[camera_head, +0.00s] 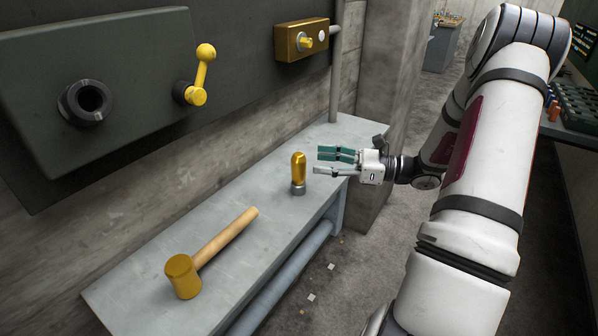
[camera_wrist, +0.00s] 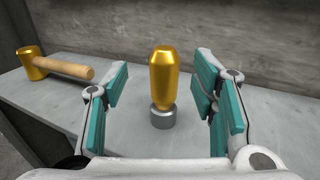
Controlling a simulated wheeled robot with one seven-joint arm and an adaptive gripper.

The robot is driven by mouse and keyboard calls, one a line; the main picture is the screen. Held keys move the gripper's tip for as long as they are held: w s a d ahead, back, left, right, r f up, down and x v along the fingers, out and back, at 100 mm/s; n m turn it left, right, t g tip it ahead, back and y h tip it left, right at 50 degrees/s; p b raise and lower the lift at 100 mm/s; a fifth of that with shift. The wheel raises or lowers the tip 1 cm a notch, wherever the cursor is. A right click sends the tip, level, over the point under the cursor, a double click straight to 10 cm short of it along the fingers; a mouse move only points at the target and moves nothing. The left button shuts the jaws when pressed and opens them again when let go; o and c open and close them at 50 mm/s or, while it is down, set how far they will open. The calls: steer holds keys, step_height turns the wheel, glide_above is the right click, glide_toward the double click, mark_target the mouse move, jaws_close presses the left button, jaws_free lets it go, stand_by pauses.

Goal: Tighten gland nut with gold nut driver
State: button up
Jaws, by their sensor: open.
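The gold nut driver (camera_head: 298,170) stands upright on the grey bench, its gold handle above a grey socket end. In the wrist view the nut driver (camera_wrist: 164,85) stands between and beyond my open fingers, touching neither. My gripper (camera_head: 330,162) is open and empty, just right of the driver in the head view; its teal finger pads (camera_wrist: 165,105) show on both sides in the wrist view. A dark ring-shaped fitting (camera_head: 87,101), which may be the gland nut, sits on the dark green wall panel at the upper left.
A mallet (camera_head: 183,276) with gold head and wooden handle lies on the bench (camera_head: 135,290); it also shows in the wrist view (camera_wrist: 34,62). A yellow crank handle (camera_head: 203,72) sticks out from the panel. A gold switch box (camera_head: 301,41) hangs on the wall.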

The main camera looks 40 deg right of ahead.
mark_target(299, 154)
steer(key=shift+p+x, duration=0.65)
steer(key=shift+x, duration=2.9)
steer(key=shift+w+d+r, duration=0.1)
steer(key=shift+w+d, duration=0.05)
steer(key=shift+d, duration=0.05)
jaws_close()
